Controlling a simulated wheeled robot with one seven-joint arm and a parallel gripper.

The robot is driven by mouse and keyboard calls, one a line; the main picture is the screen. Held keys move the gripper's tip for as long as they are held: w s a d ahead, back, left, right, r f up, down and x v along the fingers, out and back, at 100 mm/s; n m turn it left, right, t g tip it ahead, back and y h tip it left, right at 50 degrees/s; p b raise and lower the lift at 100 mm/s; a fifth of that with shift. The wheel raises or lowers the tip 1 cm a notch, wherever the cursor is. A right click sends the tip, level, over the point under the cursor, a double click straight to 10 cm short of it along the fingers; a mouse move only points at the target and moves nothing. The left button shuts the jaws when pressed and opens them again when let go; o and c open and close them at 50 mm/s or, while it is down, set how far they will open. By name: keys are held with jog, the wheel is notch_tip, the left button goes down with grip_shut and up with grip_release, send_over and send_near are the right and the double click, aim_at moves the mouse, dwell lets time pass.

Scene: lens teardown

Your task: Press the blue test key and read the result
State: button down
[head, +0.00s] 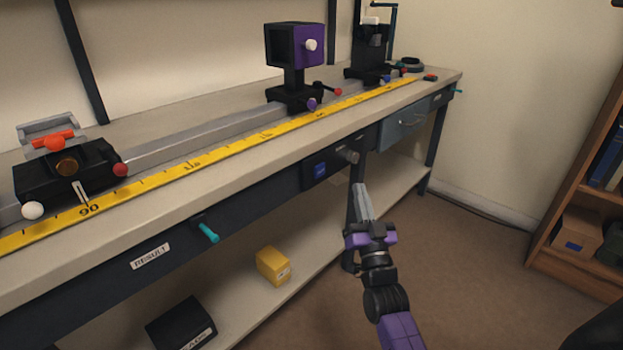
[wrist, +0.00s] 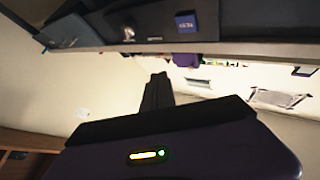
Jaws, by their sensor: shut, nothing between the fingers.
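The blue test key (head: 320,170) is a small blue square on a dark panel (head: 311,183) in the bench's front edge, left of a grey knob (head: 348,156). It also shows in the wrist view (wrist: 186,21), near the top, with pale lettering too small to read surely. My gripper (head: 361,188) is shut and empty, in front of the bench, below and right of the key in the head view. Its fingertips (wrist: 158,78) appear apart from the key in the wrist view. A white RESULT label (head: 150,256) sits on the front edge farther left; no readout is legible.
A teal handle (head: 207,232) and a drawer (head: 404,124) stick out along the bench front. A yellow box (head: 273,266) and a black box (head: 182,325) sit on the lower shelf. A wooden bookcase (head: 573,202) stands right.

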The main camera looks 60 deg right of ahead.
jog(key=shift+w+a, duration=0.1)
send_near(325, 164)
jog(key=shift+s+x, duration=0.2)
jog(key=shift+x, duration=0.95)
jog(key=shift+s+x, duration=0.15)
jog(key=shift+x, duration=1)
jog(key=shift+r, duration=0.15)
dwell(0.4)
jog(key=shift+w+d+p, duration=0.25)
jog(key=shift+w+p, duration=0.05)
jog(key=shift+w, duration=0.1)
jog(key=shift+w, duration=0.35)
dwell(0.5)
jog(key=shift+s, duration=0.15)
dwell(0.3)
jog(key=shift+s+a, duration=0.1)
jog(key=shift+s, duration=0.55)
jog(key=shift+s, duration=0.1)
jog(key=shift+s+a, duration=0.2)
jog(key=shift+s, duration=0.6)
jog(key=shift+s+a, duration=0.2)
jog(key=shift+s, duration=0.55)
jog(key=shift+s+a, duration=0.2)
jog(key=shift+s, duration=0.6)
